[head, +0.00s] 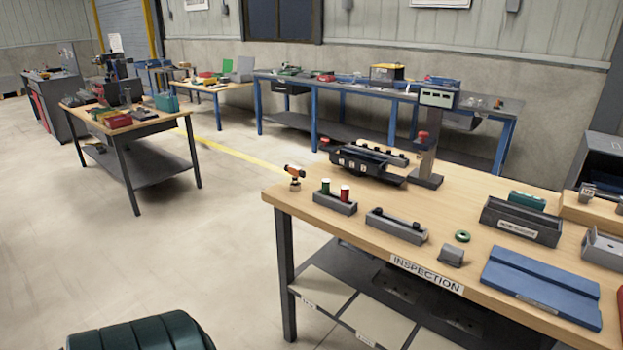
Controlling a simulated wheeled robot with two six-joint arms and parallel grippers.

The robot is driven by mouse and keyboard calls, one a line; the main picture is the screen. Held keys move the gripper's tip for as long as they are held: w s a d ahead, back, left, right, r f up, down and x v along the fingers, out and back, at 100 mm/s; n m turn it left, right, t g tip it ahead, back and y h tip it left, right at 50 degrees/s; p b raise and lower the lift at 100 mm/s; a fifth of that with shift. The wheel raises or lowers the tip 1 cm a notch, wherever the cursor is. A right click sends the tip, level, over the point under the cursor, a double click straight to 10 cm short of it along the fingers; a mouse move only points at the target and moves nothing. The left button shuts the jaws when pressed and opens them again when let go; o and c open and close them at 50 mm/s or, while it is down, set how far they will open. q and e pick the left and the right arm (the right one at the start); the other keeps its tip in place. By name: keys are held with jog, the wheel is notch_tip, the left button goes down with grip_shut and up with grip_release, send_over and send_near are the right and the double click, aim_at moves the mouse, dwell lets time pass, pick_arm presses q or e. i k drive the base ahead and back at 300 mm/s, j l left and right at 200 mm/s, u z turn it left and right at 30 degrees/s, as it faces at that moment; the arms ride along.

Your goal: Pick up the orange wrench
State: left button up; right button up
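I cannot make out an orange wrench for certain in the head view. A small orange and black tool (293,171) stands on the near left corner of the inspection table (460,215); its shape does not read clearly as a wrench. Small tools on the farther tables are too tiny to tell apart. Neither of my grippers is in view.
The inspection table holds a grey holder with green and red cylinders (336,203), a black tray (520,221), a blue block (541,286) and a green ring (462,236). A cluttered workbench (140,128) stands at left. Open floor (200,255) lies between.

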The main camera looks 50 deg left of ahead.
aim_at(297, 173)
jog(key=u, duration=1.8)
